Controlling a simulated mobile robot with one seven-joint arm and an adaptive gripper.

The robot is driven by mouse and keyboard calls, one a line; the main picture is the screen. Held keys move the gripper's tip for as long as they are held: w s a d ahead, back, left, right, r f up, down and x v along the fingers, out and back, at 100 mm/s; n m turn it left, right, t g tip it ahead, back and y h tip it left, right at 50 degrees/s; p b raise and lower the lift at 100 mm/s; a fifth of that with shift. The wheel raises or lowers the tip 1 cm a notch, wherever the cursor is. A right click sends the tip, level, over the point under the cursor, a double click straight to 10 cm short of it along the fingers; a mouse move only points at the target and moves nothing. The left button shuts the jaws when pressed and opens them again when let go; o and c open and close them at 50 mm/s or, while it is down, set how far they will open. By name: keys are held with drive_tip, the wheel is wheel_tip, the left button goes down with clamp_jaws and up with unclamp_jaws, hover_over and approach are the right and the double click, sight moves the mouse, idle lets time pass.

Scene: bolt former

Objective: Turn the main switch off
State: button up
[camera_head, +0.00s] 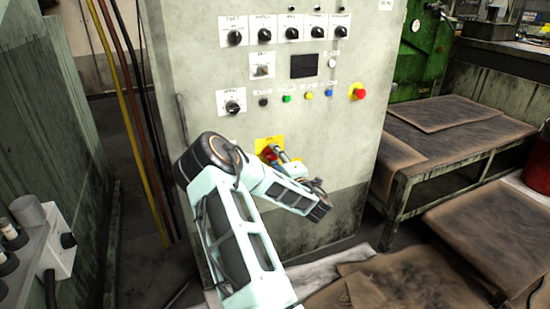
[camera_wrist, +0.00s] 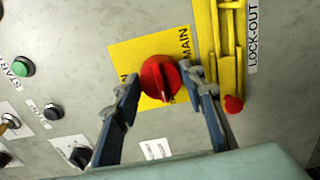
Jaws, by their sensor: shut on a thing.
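The main switch (camera_wrist: 158,76) is a round red knob on a yellow plate (camera_wrist: 122,58) lettered "MAIN". In the wrist view my gripper (camera_wrist: 161,84) has one finger on each side of the knob, with the fingertips against it. It is shut on the knob. A dark line or mark shows on the knob's face, but I cannot tell its exact setting. In the head view the red switch (camera_head: 269,154) and its yellow plate (camera_head: 263,142) sit low on the grey cabinet, partly hidden by my gripper (camera_head: 283,157).
A yellow lock-out holder (camera_wrist: 207,40) with a red piece stands right of the switch in the wrist view. Black knobs (camera_head: 291,34), coloured buttons and a red emergency stop (camera_head: 357,91) are higher on the cabinet (camera_head: 345,140). A low table (camera_head: 450,135) stands right.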

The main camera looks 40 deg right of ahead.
drive_tip(key=o, duration=1.2)
drive_tip(key=shift+c, duration=0.2)
drive_tip(key=shift+s, duration=0.1)
drive_tip(key=v, duration=1.1)
drive_tip(key=shift+s+a, duration=0.2)
drive_tip(key=shift+s, duration=0.2)
